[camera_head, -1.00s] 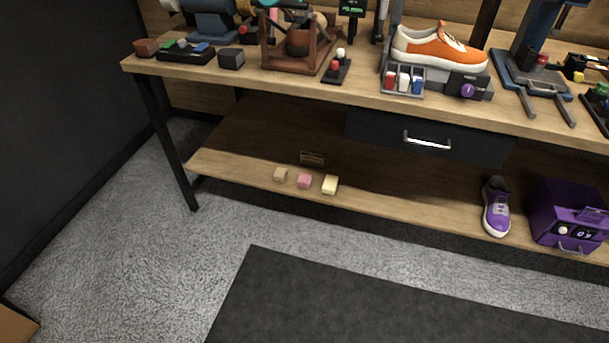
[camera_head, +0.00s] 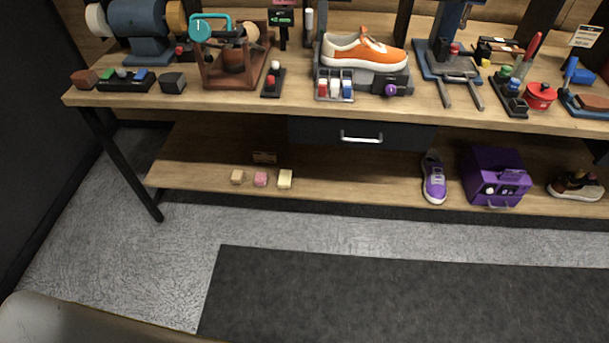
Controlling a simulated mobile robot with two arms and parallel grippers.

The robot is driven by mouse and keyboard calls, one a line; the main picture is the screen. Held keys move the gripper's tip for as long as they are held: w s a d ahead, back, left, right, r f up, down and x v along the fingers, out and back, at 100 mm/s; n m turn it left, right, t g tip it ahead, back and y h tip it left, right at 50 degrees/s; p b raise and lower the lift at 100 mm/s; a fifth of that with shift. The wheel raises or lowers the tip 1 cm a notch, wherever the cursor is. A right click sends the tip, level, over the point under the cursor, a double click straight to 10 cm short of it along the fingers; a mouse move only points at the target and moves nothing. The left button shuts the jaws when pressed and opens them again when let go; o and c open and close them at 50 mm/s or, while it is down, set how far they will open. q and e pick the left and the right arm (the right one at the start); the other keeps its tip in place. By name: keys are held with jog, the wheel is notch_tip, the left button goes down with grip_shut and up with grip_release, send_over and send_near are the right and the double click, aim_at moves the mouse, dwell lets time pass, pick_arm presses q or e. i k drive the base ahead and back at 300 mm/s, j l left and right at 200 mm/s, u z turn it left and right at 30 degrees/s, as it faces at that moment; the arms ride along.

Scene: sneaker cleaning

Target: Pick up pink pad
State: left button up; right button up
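The pink pad (camera_head: 261,179) is a small block on the lower wooden shelf of the workbench, near its front edge. It sits between a tan pad (camera_head: 237,177) on its left and a pale yellow pad (camera_head: 285,179) on its right, with small gaps between them. A small dark sign stands behind the pads (camera_head: 264,157). Neither of my grippers is in view.
The bench top (camera_head: 200,99) overhangs the lower shelf (camera_head: 350,187), and a drawer with a metal handle (camera_head: 361,137) hangs under it. A purple sneaker (camera_head: 434,180) and a purple box (camera_head: 494,177) stand farther right. A dark mat (camera_head: 400,290) covers the floor in front.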

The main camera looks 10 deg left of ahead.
aim_at(261, 178)
jog(key=i+j+z, duration=0.15)
jog(key=j+z, duration=0.35)
jog(key=j, duration=0.15)
jog(key=j+z, duration=0.5)
jog(key=j, duration=0.15)
jog(key=k+j+z, duration=0.1)
jog(key=j+z, duration=0.4)
jog(key=j, duration=0.15)
